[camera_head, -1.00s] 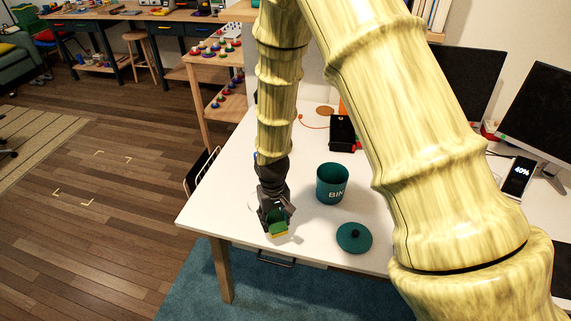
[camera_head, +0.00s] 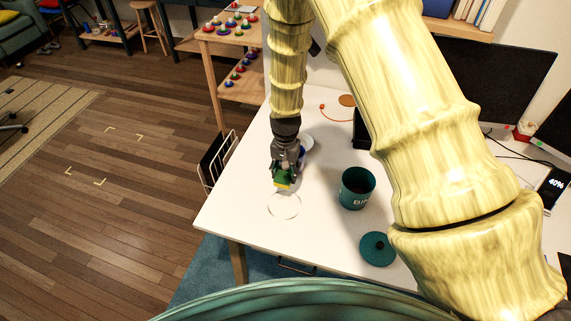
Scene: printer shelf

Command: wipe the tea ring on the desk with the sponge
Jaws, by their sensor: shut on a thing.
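My gripper (camera_head: 284,172) is shut on a small green and yellow sponge (camera_head: 282,182) and points down over the white desk. The tea ring (camera_head: 284,218) shows as a faint thin outline on the desk (camera_head: 235,215), near its left front corner. The sponge is just behind the ring in the picture, at its far edge. I cannot tell whether the sponge touches the desk.
A teal bin (camera_head: 357,188) stands open to the right of the ring, with its round teal lid (camera_head: 378,249) lying in front of it. A wire rack (camera_head: 216,160) is at the desk's left edge.

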